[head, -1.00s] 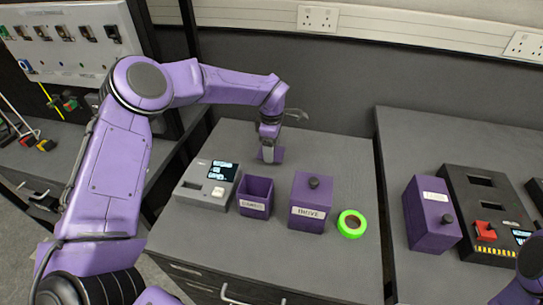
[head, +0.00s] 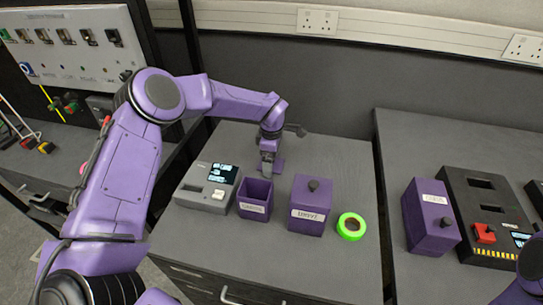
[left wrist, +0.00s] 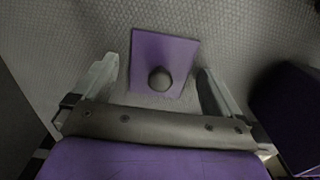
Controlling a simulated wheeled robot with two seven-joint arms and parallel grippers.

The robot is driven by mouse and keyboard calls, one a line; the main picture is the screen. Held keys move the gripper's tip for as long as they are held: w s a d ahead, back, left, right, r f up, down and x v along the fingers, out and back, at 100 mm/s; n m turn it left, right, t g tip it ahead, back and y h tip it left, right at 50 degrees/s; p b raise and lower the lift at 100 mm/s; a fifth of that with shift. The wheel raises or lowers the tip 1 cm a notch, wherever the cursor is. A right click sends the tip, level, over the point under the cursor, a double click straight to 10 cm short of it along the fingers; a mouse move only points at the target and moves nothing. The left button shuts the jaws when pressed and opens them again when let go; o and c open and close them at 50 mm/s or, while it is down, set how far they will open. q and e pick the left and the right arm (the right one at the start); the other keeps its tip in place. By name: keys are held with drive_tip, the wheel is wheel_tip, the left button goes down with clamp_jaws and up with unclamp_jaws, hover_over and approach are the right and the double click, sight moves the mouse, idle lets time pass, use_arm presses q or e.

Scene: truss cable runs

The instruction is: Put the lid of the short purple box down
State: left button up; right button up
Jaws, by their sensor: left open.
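The short purple box (head: 255,199) stands open on the middle bench, with a white label on its front. Its lid, a flat purple square (head: 279,167), is on the bench top behind it. In the left wrist view the lid (left wrist: 176,52) has its dark round knob (left wrist: 160,79) facing me. My left gripper (head: 267,170) is over the lid; in the wrist view its open fingers (left wrist: 158,88) are on either side of the knob, apart from it. My right gripper is not in view; only a part of that arm shows at the lower right.
A grey device with a screen (head: 207,188) is left of the short box. A taller lidded purple box (head: 310,205) and a green tape roll (head: 351,227) are to the right. Another purple box (head: 430,217) and a black device (head: 489,214) stand on the right bench.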

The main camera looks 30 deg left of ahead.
use_arm(q)
wheel_tip(320, 180, up, 12)
drive_tip(key=b, duration=0.2)
drive_tip(key=shift+r, duration=0.15)
idle(0.4)
